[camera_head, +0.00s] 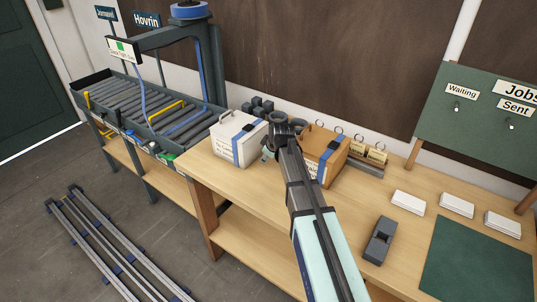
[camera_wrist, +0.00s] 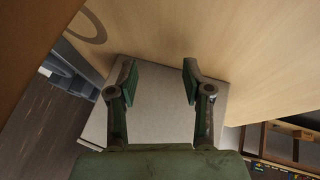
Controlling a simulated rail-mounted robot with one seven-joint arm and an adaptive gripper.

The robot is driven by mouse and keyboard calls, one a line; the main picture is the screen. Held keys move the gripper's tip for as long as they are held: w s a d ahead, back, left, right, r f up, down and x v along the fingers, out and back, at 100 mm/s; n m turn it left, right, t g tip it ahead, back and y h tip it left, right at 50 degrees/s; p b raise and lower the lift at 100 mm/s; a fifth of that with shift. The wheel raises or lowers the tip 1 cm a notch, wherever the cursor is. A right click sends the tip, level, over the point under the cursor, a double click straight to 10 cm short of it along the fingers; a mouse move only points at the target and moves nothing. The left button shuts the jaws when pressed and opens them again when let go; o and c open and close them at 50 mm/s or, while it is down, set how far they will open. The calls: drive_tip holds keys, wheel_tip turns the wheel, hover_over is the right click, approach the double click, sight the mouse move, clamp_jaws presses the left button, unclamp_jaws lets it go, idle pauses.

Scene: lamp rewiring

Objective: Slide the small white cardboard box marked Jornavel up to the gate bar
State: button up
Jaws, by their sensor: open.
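A small white box (camera_head: 236,140) with a dark handle, a blue strap and small print on its front stands at the bench's left end; I cannot read the print surely. My gripper (camera_head: 269,150) is close to its right side, partly hidden by my arm. In the wrist view my gripper (camera_wrist: 160,73) is open and empty, with a pale box face (camera_wrist: 155,110) behind its fingers; contact cannot be told. The roller conveyor (camera_head: 150,113) stands left of the bench, with a yellow bar (camera_head: 166,112) across its rollers and another yellow piece (camera_head: 87,99) at its far end.
A tan box (camera_head: 326,158) with a blue strap stands right of my gripper. Dark small blocks (camera_head: 258,104) sit behind the white box. White card stacks (camera_head: 408,202), a dark device (camera_head: 380,240) and a green mat (camera_head: 475,262) lie on the right. Signs (camera_head: 147,20) stand above the conveyor.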

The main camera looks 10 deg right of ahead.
sight(256, 146)
drive_tip(key=shift+w+a, duration=2.25)
drive_tip(key=shift+w, duration=0.1)
drive_tip(key=shift+w, duration=0.1)
drive_tip(key=shift+w+a+b, duration=0.2)
drive_tip(key=shift+w+a, duration=0.4)
drive_tip(key=shift+w, duration=0.3)
drive_tip(key=shift+w+a+b, duration=0.15)
drive_tip(key=shift+w+a, duration=0.5)
drive_tip(key=shift+w, duration=0.2)
drive_tip(key=shift+w+a+b, duration=0.2)
drive_tip(key=shift+w+a, duration=0.4)
drive_tip(key=shift+w, duration=0.3)
drive_tip(key=w+a, duration=0.2)
drive_tip(key=w, duration=0.1)
drive_tip(key=w+a, duration=0.1)
drive_tip(key=w, duration=0.1)
drive_tip(key=shift+a+b, duration=0.25)
drive_tip(key=shift+b, duration=0.05)
drive_tip(key=shift+w+a, duration=0.1)
drive_tip(key=shift+w, duration=0.1)
